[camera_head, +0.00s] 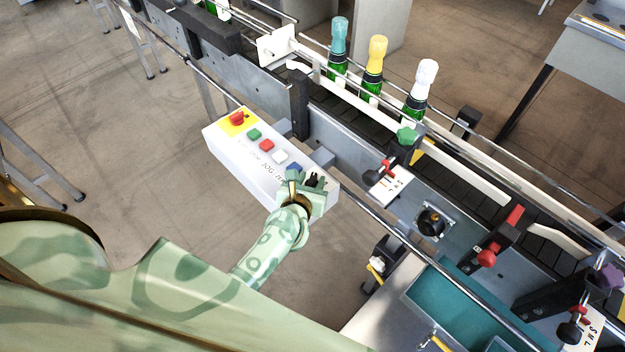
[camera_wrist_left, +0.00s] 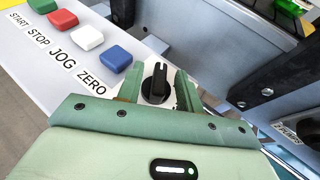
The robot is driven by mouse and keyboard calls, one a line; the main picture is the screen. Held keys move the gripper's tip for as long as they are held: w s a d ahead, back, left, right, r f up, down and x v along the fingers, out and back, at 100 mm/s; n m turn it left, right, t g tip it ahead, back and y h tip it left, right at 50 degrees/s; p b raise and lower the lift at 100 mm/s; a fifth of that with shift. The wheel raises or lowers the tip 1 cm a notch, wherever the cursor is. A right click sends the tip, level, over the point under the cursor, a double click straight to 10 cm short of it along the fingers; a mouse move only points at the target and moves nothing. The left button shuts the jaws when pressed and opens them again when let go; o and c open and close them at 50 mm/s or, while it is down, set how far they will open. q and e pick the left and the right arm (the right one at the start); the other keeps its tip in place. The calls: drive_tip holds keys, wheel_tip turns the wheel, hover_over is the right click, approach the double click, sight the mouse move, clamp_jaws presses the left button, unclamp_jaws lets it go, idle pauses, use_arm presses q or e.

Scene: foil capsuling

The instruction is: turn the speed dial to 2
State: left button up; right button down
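A white control box (camera_head: 228,150) with coloured buttons hangs at the front of the conveyor. A black dial (camera_wrist_left: 158,82) sits on the box's right end, past the blue ZERO button (camera_wrist_left: 114,59). Its pointer stands roughly upright in the left wrist view; its scale marks are hidden or too small to read. My left gripper (camera_head: 314,183) is over this end of the box. In the left wrist view the left gripper (camera_wrist_left: 158,92) is open, one finger on each side of the dial, with visible gaps. My right gripper is not in view.
The box also carries a red knob (camera_head: 237,118) on a yellow plate and green, red and white buttons. Another black knob (camera_head: 430,221) is on the conveyor's side plate. Bottles with teal, yellow and white tops stand on the belt. A teal tray (camera_head: 420,288) is at lower right.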

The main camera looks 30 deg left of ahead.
use_arm(q)
drive_tip(key=shift+w+a+f, duration=0.1)
drive_tip(key=shift+w+f, duration=0.1)
drive_tip(key=shift+w, duration=0.3)
drive_tip(key=shift+c, duration=0.3)
clamp_jaws()
